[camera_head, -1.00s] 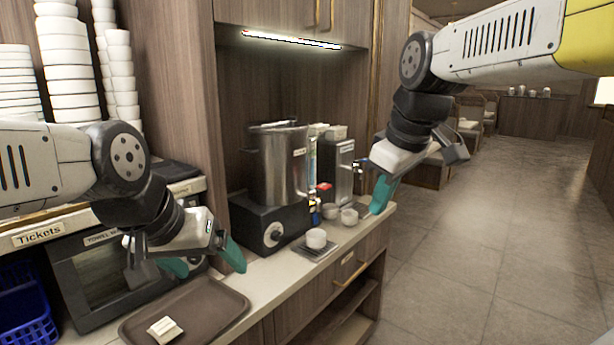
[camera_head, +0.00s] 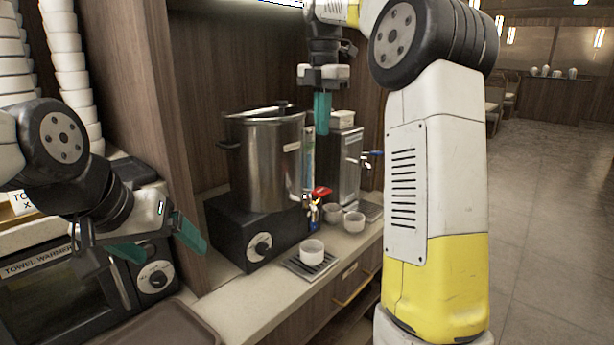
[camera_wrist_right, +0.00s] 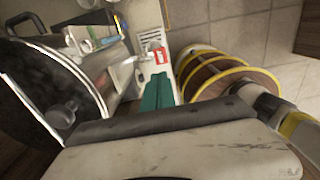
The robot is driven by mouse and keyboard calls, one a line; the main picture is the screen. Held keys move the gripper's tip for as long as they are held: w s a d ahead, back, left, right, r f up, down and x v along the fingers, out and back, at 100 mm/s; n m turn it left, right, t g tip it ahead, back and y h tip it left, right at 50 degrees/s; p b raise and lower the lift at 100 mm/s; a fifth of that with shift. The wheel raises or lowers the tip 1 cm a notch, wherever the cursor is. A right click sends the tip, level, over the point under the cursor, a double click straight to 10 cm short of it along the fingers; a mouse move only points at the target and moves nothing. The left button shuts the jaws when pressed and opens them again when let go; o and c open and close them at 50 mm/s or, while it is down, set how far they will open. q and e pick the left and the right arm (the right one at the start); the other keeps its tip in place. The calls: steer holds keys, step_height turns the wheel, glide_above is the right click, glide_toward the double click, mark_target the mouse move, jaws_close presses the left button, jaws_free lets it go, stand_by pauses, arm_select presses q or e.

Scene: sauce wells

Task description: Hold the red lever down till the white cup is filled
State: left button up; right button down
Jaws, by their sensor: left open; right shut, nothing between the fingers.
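The red lever (camera_head: 321,191) sits on the tap at the front of a large steel pot (camera_head: 266,165). In the right wrist view a red part that looks like this lever (camera_wrist_right: 161,56) shows just beyond the fingertips. A white cup (camera_head: 311,252) stands upright on a small drip tray (camera_head: 303,267) below the tap; its fill level is too small to tell. My right gripper (camera_head: 322,128) is shut and empty, pointing down, above the lever and apart from it. It also shows in the right wrist view (camera_wrist_right: 158,90). My left gripper (camera_head: 160,243) is open and empty at the left, away from the pot.
Two more white cups (camera_head: 354,221) stand behind the tray. A second dispenser (camera_head: 345,165) with a blue-handled tap is right of the pot. A towel warmer (camera_head: 60,300), a brown tray (camera_head: 160,325) and stacked bowls (camera_head: 68,60) are at the left.

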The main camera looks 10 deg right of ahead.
mark_target(323, 191)
step_height(323, 191, down, 14)
steer(key=shift+f, duration=0.1)
stand_by(0.6)
steer(key=shift+s+d+f+t+y, duration=0.3)
steer(key=shift+s+f+t+y, duration=0.1)
steer(key=shift+t+y, duration=0.15)
steer(key=shift+s+d+f+t+y, duration=0.2)
steer(key=shift+f+t+y, duration=0.15)
steer(key=shift+f+t, duration=0.3)
steer(key=shift+a+r, duration=0.1)
steer(key=shift+r, duration=0.1)
stand_by(2.8)
steer(key=shift+r, duration=0.75)
